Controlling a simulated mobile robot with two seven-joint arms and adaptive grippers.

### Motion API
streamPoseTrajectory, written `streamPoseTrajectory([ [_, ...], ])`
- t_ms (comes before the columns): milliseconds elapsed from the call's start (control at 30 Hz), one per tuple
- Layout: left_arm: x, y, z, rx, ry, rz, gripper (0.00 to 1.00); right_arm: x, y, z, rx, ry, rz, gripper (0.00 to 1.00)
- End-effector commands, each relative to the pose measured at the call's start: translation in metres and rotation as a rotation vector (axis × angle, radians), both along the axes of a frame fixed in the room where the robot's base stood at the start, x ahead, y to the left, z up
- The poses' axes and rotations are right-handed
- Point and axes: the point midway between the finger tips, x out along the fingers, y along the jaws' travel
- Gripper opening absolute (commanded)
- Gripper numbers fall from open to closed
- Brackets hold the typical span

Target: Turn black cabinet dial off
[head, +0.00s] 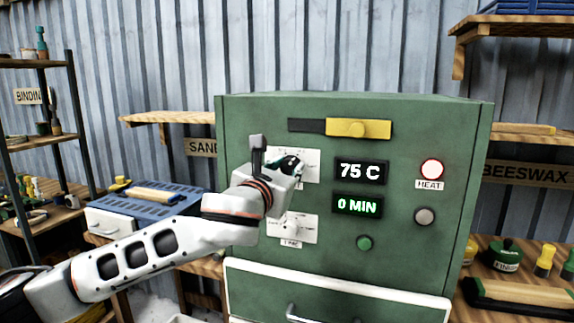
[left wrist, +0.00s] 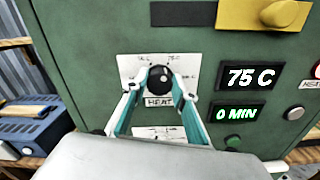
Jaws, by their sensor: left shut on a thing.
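The black cabinet dial (left wrist: 160,80) sits on a white plate marked HEAT on the front of the green cabinet (head: 420,130). Temperature marks ring it on the plate. My left gripper (left wrist: 158,88) has its two fingers on either side of the dial and is shut on it. The displays read 75 C (head: 361,172) and 0 MIN (head: 358,205). My right gripper is not in view.
A second white plate (head: 292,230) with a small knob is below. A lit HEAT lamp (head: 432,169), a grey button (head: 424,216) and a green button (head: 365,243) are to the right. A yellow slider (head: 358,128) is above. A blue slatted box (head: 150,200) stands left.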

Motion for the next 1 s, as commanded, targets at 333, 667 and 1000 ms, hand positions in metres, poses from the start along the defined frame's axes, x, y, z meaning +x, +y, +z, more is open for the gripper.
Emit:
streamPoseTrajectory([
  [333, 0.000, 0.000, 0.003, -0.139, 0.053, 0.000, 0.05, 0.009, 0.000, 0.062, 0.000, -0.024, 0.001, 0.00],
  [667, 0.000, 0.001, -0.001, -0.355, 0.122, 0.000, 0.05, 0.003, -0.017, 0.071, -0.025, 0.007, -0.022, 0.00],
  [1000, 0.000, 0.001, -0.002, -0.665, 0.220, -0.001, 0.05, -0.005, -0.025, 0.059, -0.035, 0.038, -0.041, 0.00],
])
